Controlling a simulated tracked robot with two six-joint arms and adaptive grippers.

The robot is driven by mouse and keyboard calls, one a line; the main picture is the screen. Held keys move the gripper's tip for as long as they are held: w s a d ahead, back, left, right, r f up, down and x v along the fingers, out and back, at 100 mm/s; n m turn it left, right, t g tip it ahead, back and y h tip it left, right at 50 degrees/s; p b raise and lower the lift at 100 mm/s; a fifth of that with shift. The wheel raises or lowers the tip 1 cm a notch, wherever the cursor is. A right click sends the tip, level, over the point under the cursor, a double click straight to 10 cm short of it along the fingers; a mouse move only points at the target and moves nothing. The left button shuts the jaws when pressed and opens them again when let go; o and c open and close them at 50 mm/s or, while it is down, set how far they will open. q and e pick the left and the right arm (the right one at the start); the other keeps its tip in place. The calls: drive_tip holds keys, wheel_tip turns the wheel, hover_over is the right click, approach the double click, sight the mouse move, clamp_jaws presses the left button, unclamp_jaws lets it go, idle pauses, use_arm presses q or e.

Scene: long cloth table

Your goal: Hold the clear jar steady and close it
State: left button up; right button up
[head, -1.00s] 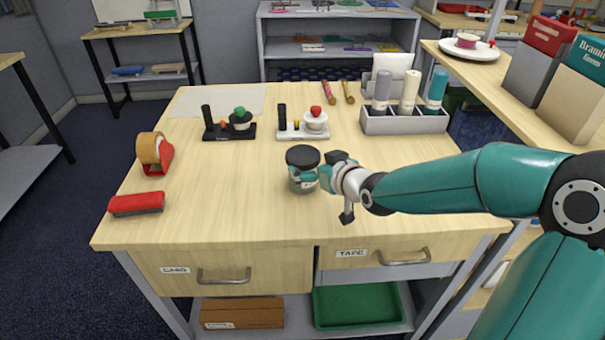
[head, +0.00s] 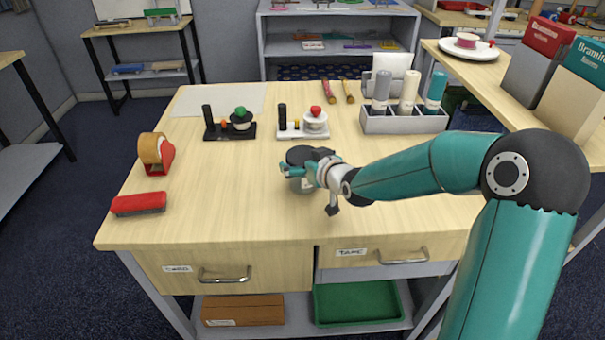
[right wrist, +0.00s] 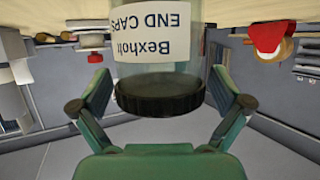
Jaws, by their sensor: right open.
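The clear jar (head: 302,187) stands upright on the table, with a dark lid (head: 298,153) on top. In the right wrist view the jar shows upside down, with a white label (right wrist: 152,38) reading "Bexholt END CAPS" and the black lid (right wrist: 160,95) below it. Whether the lid is tight I cannot tell. My right gripper (head: 298,171) is at the jar's upper part and partly hides it. In the right wrist view its open fingers (right wrist: 160,80) stand either side of the lid, with gaps showing. My left gripper is not in view.
A red stapler-like block (head: 138,204) and a tape dispenser (head: 153,150) are at the left. Two small stands, black (head: 228,135) and white (head: 303,133), are behind the jar. A grey bottle rack (head: 404,122) is at the back right.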

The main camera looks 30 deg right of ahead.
drive_tip(key=c, duration=1.1)
drive_tip(key=shift+r, duration=0.1)
wheel_tip(320, 180, up, 10)
drive_tip(key=shift+r+p, duration=0.1)
drive_tip(key=shift+p, duration=0.5)
wheel_tip(320, 180, up, 10)
drive_tip(key=p, duration=0.7)
